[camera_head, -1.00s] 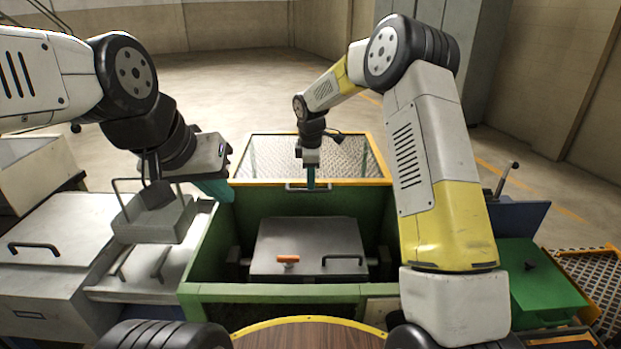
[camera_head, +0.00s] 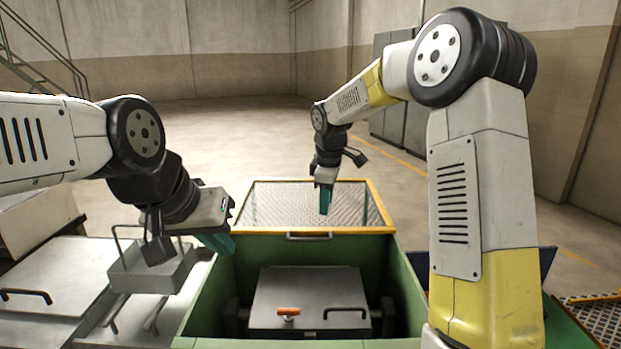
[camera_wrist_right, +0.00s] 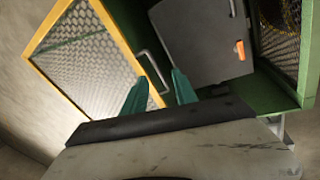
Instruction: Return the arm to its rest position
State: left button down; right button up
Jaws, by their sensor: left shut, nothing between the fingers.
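My left gripper (camera_head: 220,242) is on the left, with its teal fingers shut and empty beside the left wall of the green furnace box. My right gripper (camera_head: 324,212) points down in front of the yellow-framed mesh panel (camera_head: 262,204), above the panel's handle (camera_head: 309,236).
The green box (camera_head: 350,248) holds a grey plate (camera_head: 318,288) with an orange knob (camera_head: 288,311) and a black handle (camera_head: 346,310). A grey wire-handled container (camera_head: 150,275) is near my left gripper. Grey cabinets (camera_head: 392,118) stand at the back. Open floor lies behind the box.

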jog(key=s+d+r+m+t, duration=0.1)
jog(key=s+d+r+m, duration=0.35)
jog(key=s+r, duration=0.35)
jog(key=s+d+m+t+y, duration=0.1)
jog(key=s+m, duration=0.4)
jog(key=s, duration=0.6)
jog(key=s+d+m+t+y, duration=0.1)
jog(key=s+d+m, duration=0.3)
jog(key=s, duration=0.8)
jog(key=shift+s+d+m, duration=0.15)
jog(key=shift+d+m, duration=0.05)
jog(key=shift+m, duration=0.25)
